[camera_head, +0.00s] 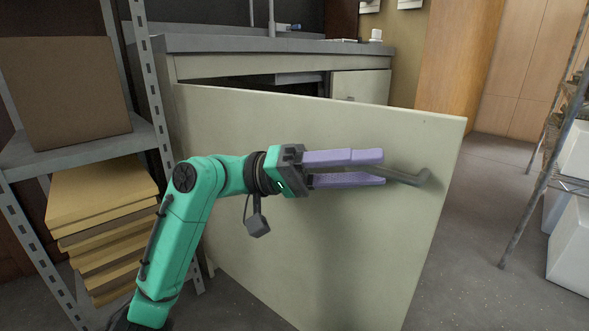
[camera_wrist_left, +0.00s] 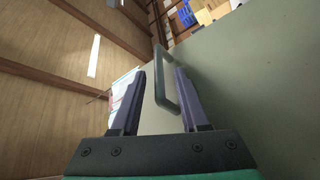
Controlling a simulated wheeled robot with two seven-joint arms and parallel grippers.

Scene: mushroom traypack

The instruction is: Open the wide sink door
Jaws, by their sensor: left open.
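The wide sink door (camera_head: 400,255) is a large pale panel. It stands swung out from the sink cabinet (camera_head: 345,82), with a dark gap showing behind its top edge. Its grey bar handle (camera_head: 412,178) is near the free right edge. My left gripper (camera_head: 383,168) is open, with its purple fingers along the door's front face at the handle. In the left wrist view, the handle (camera_wrist_left: 161,92) runs between the two spread fingers (camera_wrist_left: 161,74), and the door (camera_wrist_left: 265,85) fills the right side. Part of the handle is hidden by the fingers in the head view. My right gripper is out of view.
A metal shelf with a cardboard box (camera_head: 65,92) and stacked yellow boards (camera_head: 100,205) stands close on the left. A rack with white bins (camera_head: 572,245) stands on the right. Open floor (camera_head: 480,220) lies between the door and that rack.

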